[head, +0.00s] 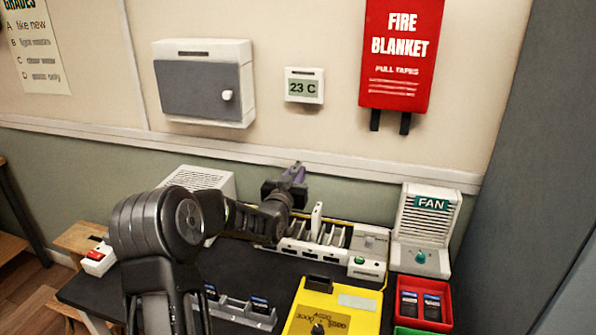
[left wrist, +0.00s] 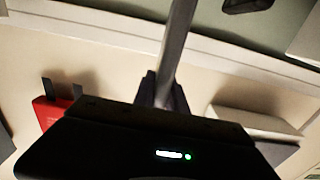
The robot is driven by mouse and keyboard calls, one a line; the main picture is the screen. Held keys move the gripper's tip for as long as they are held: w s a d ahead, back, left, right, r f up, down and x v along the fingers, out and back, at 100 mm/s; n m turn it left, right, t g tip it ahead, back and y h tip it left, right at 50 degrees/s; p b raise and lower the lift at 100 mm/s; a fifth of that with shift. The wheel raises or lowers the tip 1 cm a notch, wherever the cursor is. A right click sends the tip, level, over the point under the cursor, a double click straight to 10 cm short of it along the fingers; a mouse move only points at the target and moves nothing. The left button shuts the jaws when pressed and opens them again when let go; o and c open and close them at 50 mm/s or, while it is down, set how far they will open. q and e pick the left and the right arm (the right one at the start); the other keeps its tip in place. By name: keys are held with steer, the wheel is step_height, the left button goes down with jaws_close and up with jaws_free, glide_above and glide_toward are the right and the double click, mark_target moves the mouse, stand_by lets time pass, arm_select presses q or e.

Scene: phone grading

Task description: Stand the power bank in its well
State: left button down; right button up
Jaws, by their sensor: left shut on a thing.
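My left gripper (head: 291,184) is raised at the back of the table, above the slotted white rack (head: 297,246). It is shut on a slim grey-purple slab (head: 297,172), which I take to be the power bank. In the left wrist view the slab (left wrist: 178,50) shows nearly edge-on between the fingers (left wrist: 161,91), reaching up and out of the picture. It is held clear of the rack. The rack has several upright slots, and a thin white thing (head: 316,218) stands in one. I cannot tell which slot is the well. My right gripper is not in view.
A white fan unit (head: 427,225) stands right of the rack. In front are a yellow box (head: 330,312), a red bin (head: 424,283) with dark phones, and a low grey holder (head: 238,311) with phones. Behind is the wall with a fire blanket (head: 401,50).

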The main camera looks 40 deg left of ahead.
arm_select(q)
steer(key=shift+f+b, duration=1.3)
steer(key=shift+f, duration=2.75)
steer(key=shift+b, duration=0.5)
steer(key=shift+f, duration=0.15)
steer(key=shift+f+b, duration=2)
steer(key=shift+b, duration=0.6)
steer(key=shift+f+b, duration=0.25)
steer(key=shift+b, duration=0.35)
steer(key=c, duration=1.3)
jaws_free()
